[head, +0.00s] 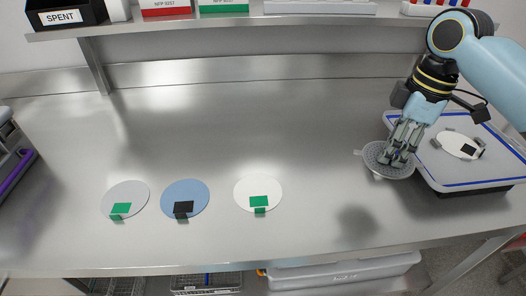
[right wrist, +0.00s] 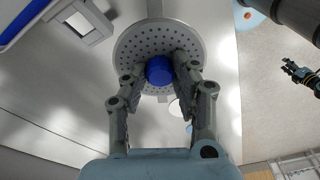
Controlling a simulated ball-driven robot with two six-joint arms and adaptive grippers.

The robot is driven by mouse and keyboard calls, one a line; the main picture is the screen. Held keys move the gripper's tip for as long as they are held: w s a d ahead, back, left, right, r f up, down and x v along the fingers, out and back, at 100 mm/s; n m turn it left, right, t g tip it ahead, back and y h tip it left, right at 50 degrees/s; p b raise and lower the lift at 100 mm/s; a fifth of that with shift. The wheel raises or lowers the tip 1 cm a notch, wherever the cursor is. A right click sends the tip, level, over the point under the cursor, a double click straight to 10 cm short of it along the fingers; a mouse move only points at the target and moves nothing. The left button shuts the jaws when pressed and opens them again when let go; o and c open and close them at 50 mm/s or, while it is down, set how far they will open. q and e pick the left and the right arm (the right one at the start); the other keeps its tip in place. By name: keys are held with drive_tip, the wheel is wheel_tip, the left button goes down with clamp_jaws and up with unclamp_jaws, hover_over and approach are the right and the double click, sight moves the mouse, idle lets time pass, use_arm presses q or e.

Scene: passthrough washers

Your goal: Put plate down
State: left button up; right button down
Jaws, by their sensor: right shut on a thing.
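The plate (head: 376,158) is a round grey perforated disc with a blue knob (right wrist: 159,70) at its middle. In the right wrist view its holed face (right wrist: 135,45) lies beyond my fingers. My right gripper (head: 398,160) is shut on the knob and holds the plate at the right of the bench, beside the blue-edged unit. A dark shadow lies on the bench in front of it, so the plate looks raised. A small dark hand-like part (right wrist: 300,72) at the right of the wrist view may be my left gripper; its opening is unclear.
Grey (head: 127,193), blue (head: 187,193) and white (head: 258,187) discs with coloured tabs lie on the steel bench (head: 240,125). The blue-edged unit (head: 435,175) carries a white disc (head: 451,143). A shelf with boxes runs along the back. The bench middle is clear.

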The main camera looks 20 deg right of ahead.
sight(367, 150)
drive_tip(key=shift+w+a+f, duration=0.15)
drive_tip(key=shift+w+a, duration=0.1)
drive_tip(key=w+a+f, duration=0.2)
drive_tip(key=w, duration=0.1)
drive_tip(key=shift+a+f, duration=0.1)
drive_tip(key=shift+a, duration=0.05)
drive_tip(key=w+a+f, duration=0.1)
drive_tip(key=w, duration=0.1)
drive_tip(key=w+a+f, duration=0.1)
drive_tip(key=w+f, duration=0.1)
drive_tip(key=w+a+f, duration=0.1)
drive_tip(key=w+a, duration=0.1)
drive_tip(key=shift+f, duration=0.2)
wheel_tip(367, 150, down, 3)
drive_tip(key=shift+f, duration=0.15)
use_arm(q)
drive_tip(key=shift+s, duration=1.25)
use_arm(e)
drive_tip(key=shift+f, duration=0.35)
drive_tip(key=shift+f, duration=0.1)
drive_tip(key=c, duration=1)
unclamp_jaws()
use_arm(q)
drive_tip(key=shift+w, duration=0.15)
drive_tip(key=shift+r, duration=0.1)
